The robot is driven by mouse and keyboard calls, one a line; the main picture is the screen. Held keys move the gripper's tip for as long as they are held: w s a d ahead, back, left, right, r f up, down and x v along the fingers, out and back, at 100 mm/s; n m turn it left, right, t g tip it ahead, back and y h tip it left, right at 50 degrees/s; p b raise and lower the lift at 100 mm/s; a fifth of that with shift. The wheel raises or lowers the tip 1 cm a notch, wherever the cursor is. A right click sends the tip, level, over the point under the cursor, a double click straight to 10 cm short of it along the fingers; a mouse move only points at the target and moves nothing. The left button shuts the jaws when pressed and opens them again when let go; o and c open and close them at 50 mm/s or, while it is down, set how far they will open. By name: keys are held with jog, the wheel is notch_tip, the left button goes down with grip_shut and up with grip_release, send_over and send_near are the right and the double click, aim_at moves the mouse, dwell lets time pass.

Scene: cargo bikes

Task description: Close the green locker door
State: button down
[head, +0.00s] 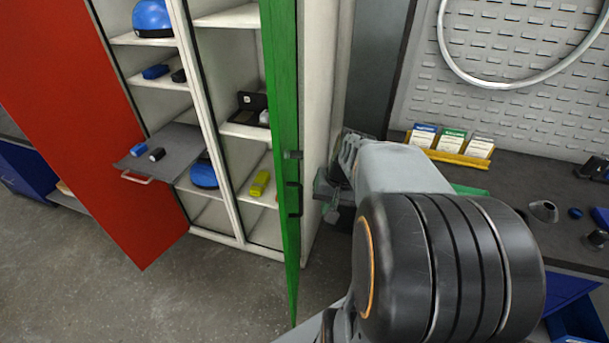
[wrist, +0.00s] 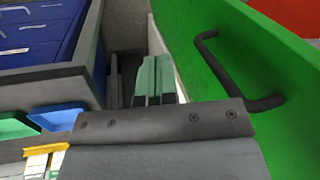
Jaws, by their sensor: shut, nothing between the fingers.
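The green locker door (head: 280,100) stands open, swung out toward me and seen nearly edge-on in the head view. Its black bar handle (head: 295,200) is on the right-hand face. In the wrist view the green door (wrist: 205,75) fills the right side, with the black handle (wrist: 240,78) on it. My gripper (head: 328,186) is to the right of the door, near handle height, partly hidden by my arm. In the wrist view its two fingers (wrist: 157,78) are together and empty, left of the handle and apart from it.
The white locker (head: 229,150) holds a blue helmet (head: 153,18) and small items. A red door (head: 85,120) stands open at left, with a grey shelf (head: 180,150) pulled out beside it. A workbench (head: 515,205) with card boxes (head: 450,143) is at right. Floor is clear in front.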

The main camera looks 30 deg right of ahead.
jog(key=w+d+r+t+y, duration=0.35)
jog(key=d+r+y, duration=0.25)
jog(key=d, duration=0.2)
jog(key=w+a+f+p, duration=0.3)
jog(key=w+a+f, duration=0.2)
jog(key=a, duration=0.5)
jog(key=shift+w+f, duration=0.4)
jog(key=shift+w, duration=0.65)
jog(key=shift+a, duration=0.1)
